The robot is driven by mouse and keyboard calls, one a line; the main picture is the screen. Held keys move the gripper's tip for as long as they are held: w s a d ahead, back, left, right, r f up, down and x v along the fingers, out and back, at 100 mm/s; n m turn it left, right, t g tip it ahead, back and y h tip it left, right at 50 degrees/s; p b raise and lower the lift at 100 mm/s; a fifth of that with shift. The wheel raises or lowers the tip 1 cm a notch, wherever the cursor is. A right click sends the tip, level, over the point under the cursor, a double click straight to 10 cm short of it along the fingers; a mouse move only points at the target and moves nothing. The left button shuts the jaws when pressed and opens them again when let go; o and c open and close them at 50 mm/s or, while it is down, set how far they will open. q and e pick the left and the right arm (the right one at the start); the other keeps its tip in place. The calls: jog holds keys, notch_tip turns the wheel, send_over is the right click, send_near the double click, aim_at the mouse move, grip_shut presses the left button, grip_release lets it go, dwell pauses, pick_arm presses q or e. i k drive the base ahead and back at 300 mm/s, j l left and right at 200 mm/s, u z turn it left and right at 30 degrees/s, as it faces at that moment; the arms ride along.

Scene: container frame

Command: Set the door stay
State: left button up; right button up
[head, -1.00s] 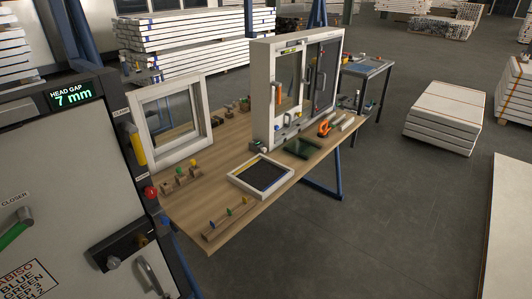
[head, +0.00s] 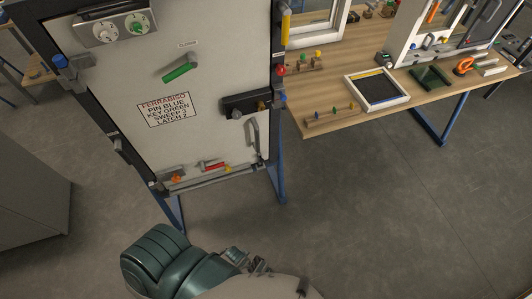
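The light door panel (head: 216,90) stands upright in a dark frame. A green lever (head: 180,72) on a grey arm sits near its upper middle, under a small label. A metal unit with two round dials (head: 122,28) is at the top left. A dark lock box (head: 245,104) and a grey pull handle (head: 252,135) are at the right edge. Orange (head: 176,178) and red (head: 212,165) parts sit along the bottom edge; I cannot tell which part is the stay.
A wooden bench (head: 330,80) stands right of the door. It bears a dark-centred tray (head: 377,90), a rail with coloured pegs (head: 335,115) and window frames. A grey cabinet side (head: 30,200) is at the left. Floor below and right of the door is clear.

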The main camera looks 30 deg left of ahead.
aim_at(117, 144)
jog(key=u, duration=2.45)
